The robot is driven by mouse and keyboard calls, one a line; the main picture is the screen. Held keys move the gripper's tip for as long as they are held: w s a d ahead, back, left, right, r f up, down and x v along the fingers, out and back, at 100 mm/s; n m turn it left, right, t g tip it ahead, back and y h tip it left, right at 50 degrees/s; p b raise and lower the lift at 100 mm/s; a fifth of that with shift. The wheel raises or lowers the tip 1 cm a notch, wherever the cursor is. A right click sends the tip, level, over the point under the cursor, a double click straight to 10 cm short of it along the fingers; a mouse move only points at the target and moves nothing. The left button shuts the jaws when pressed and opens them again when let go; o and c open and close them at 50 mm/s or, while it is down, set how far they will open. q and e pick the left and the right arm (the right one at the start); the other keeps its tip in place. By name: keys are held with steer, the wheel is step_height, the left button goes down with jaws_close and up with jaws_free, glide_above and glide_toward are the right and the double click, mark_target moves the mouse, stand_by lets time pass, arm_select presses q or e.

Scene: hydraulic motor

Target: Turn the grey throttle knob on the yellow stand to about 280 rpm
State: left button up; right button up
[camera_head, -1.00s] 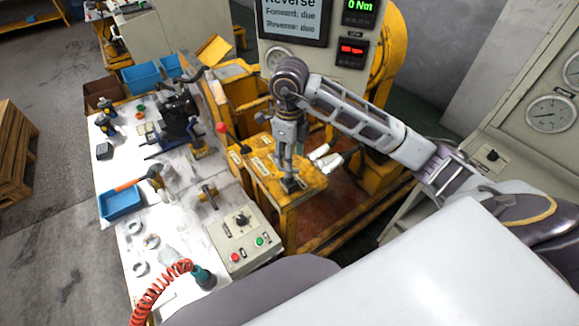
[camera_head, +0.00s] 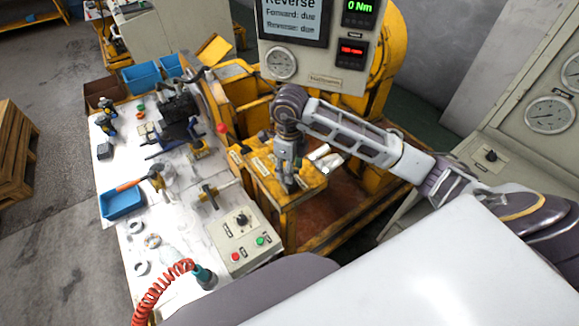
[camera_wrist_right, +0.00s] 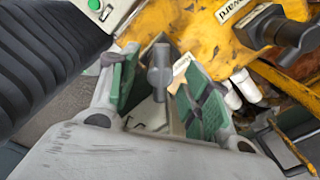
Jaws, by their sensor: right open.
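The yellow stand (camera_head: 310,198) is right of the white workbench. My right gripper (camera_head: 287,184) comes down from above over the stand's top and hides much of what is there. In the right wrist view my right gripper (camera_wrist_right: 160,93) is open, with green pads on both fingers. A grey throttle knob (camera_wrist_right: 159,66) with an upright bar shows between the fingers, with gaps visible on both sides. I cannot tell its exact setting. My left gripper is not in view.
A dark handle (camera_wrist_right: 275,30) sits on the yellow top close by, beside a label. A red-tipped lever (camera_head: 222,128) stands left. The control box (camera_head: 243,240) with red and green buttons is near. A red readout (camera_head: 352,52), too blurred to read, is on the panel behind.

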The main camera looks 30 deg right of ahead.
jaws_close()
stand_by(1.2)
jaws_free()
step_height(320, 180, up, 12)
stand_by(1.3)
stand_by(0.3)
